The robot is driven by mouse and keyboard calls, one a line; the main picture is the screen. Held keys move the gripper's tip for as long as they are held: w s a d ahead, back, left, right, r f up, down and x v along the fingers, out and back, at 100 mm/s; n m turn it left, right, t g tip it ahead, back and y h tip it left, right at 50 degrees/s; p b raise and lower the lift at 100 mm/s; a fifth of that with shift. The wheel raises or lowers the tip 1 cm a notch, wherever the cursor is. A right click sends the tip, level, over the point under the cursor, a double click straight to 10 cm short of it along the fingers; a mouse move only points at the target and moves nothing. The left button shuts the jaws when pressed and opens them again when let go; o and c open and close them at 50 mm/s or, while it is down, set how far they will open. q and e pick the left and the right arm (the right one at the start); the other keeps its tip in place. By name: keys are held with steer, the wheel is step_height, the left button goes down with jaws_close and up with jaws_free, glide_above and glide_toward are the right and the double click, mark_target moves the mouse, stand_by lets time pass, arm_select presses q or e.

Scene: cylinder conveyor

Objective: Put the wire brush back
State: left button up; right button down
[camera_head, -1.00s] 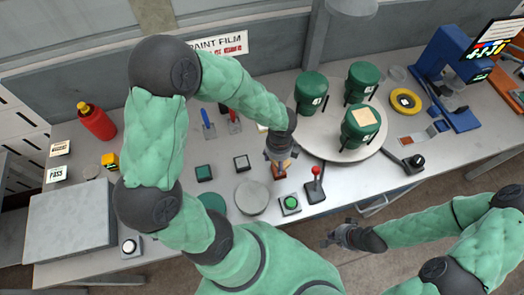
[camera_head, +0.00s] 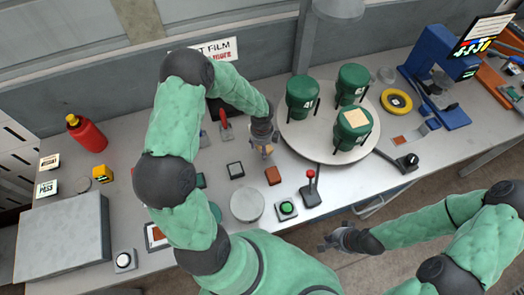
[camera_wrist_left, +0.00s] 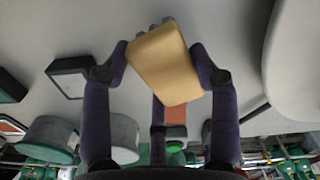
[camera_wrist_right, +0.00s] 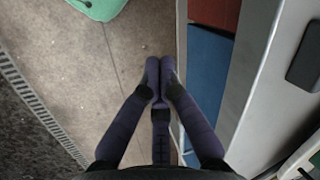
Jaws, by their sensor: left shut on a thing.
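My left gripper (camera_head: 263,147) is shut on a tan, wood-coloured block, which I take to be the wire brush (camera_wrist_left: 163,58). In the left wrist view its flat face sits tilted between the two fingers; its bristles cannot be made out clearly. In the head view only a small tan bit of it shows under the fingers, near the back middle of the table.
A round turntable (camera_head: 300,140) with several green canisters stands right of the left gripper. In front are a grey disc (camera_head: 247,204), a green button (camera_head: 287,208) and a red-knobbed lever (camera_head: 311,190).

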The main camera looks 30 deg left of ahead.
arm_select(q)
steer(key=shift+f, duration=1.5)
steer(key=shift+f+b, duration=0.15)
steer(key=shift+b, duration=0.2)
steer(key=o, duration=1.2)
steer(key=shift+o, duration=0.2)
steer(key=shift+r, duration=0.45)
step_height(320, 180, up, 12)
steer(key=shift+f+p, duration=0.25)
steer(key=shift+p, duration=0.85)
